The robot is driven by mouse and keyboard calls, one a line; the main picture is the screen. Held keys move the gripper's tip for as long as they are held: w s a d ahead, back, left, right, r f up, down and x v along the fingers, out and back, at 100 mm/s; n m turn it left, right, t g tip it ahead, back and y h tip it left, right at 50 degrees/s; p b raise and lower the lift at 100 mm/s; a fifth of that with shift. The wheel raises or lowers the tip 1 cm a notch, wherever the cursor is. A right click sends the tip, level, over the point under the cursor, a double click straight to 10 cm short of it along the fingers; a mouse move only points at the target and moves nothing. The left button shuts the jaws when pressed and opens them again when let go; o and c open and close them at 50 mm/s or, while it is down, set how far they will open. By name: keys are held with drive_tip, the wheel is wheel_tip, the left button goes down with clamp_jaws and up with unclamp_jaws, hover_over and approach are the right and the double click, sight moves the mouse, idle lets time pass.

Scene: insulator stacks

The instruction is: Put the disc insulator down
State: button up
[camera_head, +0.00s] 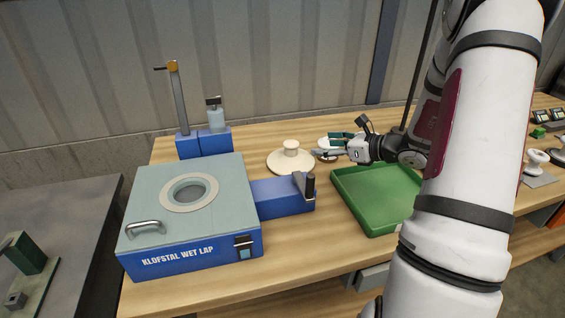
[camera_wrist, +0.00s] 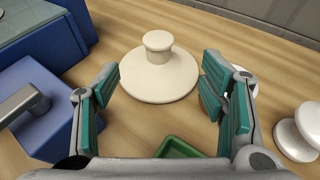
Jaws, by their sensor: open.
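The cream disc insulator (camera_head: 290,163), a wide round disc with a knob on top, stands upright on the wooden table between the blue machine and my gripper. In the wrist view the disc insulator (camera_wrist: 158,78) rests flat on the wood, ahead of and between my fingers. My gripper (camera_head: 326,147) is just right of it in the head view, low over the table. In the wrist view my gripper (camera_wrist: 160,72) has its green-padded fingers spread wide, with nothing held.
A white piece (camera_head: 327,142) with a brown edge is partly hidden behind my fingers. A green tray (camera_head: 345,207) lies in front of my gripper. The blue wet lap machine (camera_head: 190,250) stands left. A white spool-shaped piece (camera_wrist: 300,132) is at the wrist view's right.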

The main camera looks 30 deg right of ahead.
sight(292, 143)
drive_tip(key=x, duration=0.8)
drive_tip(key=shift+w+f, duration=0.1)
drive_tip(key=shift+x, duration=2.75)
drive_tip(key=shift+a, duration=0.1)
clamp_jaws()
drive_tip(key=shift+r, duration=0.2)
